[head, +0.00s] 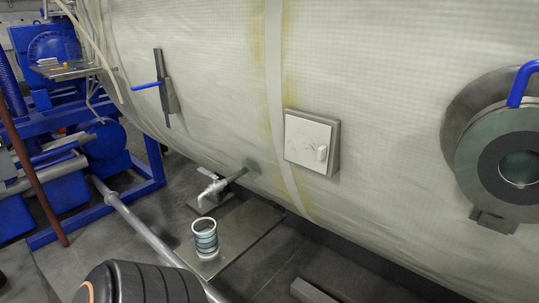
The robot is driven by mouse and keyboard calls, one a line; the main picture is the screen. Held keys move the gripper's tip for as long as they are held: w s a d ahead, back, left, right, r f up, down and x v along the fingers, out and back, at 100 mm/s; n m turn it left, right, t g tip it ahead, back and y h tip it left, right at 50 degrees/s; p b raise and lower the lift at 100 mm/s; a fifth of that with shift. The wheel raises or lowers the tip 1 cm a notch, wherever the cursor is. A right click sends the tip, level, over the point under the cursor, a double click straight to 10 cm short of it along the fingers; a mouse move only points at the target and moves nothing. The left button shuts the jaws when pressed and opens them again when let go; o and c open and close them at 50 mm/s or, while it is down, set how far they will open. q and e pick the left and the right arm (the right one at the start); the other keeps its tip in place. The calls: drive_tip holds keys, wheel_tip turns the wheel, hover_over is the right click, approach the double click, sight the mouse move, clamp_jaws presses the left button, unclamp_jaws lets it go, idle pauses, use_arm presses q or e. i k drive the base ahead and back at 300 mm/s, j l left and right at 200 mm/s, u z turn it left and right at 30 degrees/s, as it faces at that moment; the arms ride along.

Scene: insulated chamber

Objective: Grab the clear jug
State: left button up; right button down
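The clear jug (206,240) is a small see-through cylinder with a pale rim and bluish-green bands. Nothing touches the jug from above. Neither of my grippers is in the head view, so their place relative to the jug does not show.
The large white chamber (390,120) curves over the area behind the jug. A switch box (311,142), a blue-handled lever (163,85) and a round port (505,165) stick out from it. A grey pipe (140,222) runs left of the jug. Blue machinery (100,140) stands left.

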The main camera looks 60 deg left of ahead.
sight(205, 245)
drive_tip(key=u, duration=2.45)
